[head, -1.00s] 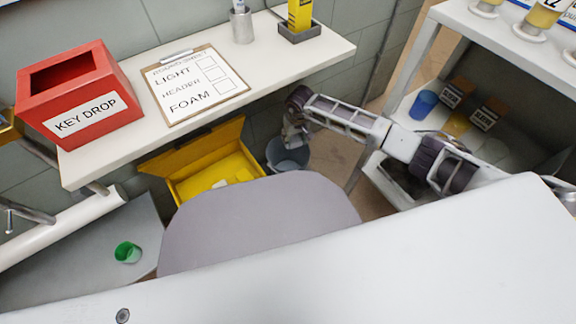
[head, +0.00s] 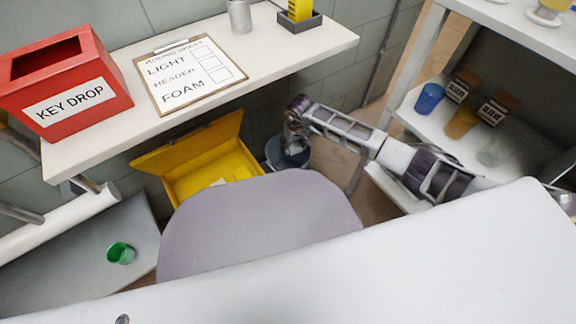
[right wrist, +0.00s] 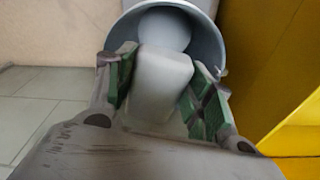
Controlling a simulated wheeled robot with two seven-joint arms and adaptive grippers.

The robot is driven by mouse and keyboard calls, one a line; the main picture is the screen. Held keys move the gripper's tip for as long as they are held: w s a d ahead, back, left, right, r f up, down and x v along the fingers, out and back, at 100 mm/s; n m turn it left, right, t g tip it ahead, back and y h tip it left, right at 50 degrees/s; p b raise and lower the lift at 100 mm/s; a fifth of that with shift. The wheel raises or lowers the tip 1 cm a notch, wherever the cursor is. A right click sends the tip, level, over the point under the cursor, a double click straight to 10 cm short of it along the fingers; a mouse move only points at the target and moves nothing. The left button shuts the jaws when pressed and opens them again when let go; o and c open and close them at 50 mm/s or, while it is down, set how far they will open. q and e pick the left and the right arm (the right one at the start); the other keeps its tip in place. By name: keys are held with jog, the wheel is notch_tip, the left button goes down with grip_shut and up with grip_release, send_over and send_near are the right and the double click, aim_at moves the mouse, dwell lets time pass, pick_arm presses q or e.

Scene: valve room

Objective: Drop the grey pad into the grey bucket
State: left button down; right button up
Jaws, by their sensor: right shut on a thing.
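The grey bucket (head: 273,152) stands on the floor under the shelf, partly hidden by my right gripper. It also shows in the right wrist view (right wrist: 207,38), its open mouth just beyond my fingertips. My right gripper (head: 290,150) points down over the bucket. In the right wrist view the green-padded fingers (right wrist: 160,84) are shut on the grey pad (right wrist: 162,78), a pale block with rounded edges. The pad's far end overlaps the bucket's mouth in that view; its exact height over the rim cannot be told. My left gripper is not in view.
An open yellow case (head: 212,172) stands left of the bucket. Above is a shelf with a red key drop box (head: 65,85) and a clipboard (head: 188,75). A rack with cups (head: 430,98) stands at right. A green cup (head: 121,253) is at lower left.

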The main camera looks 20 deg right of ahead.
jog(key=o, duration=1.4)
notch_tip(320, 180, up, 12)
jog(key=s, duration=0.1)
jog(key=shift+s, duration=0.3)
jog(key=shift+d+f, duration=0.1)
jog(key=shift+f, duration=0.05)
dwell(0.7)
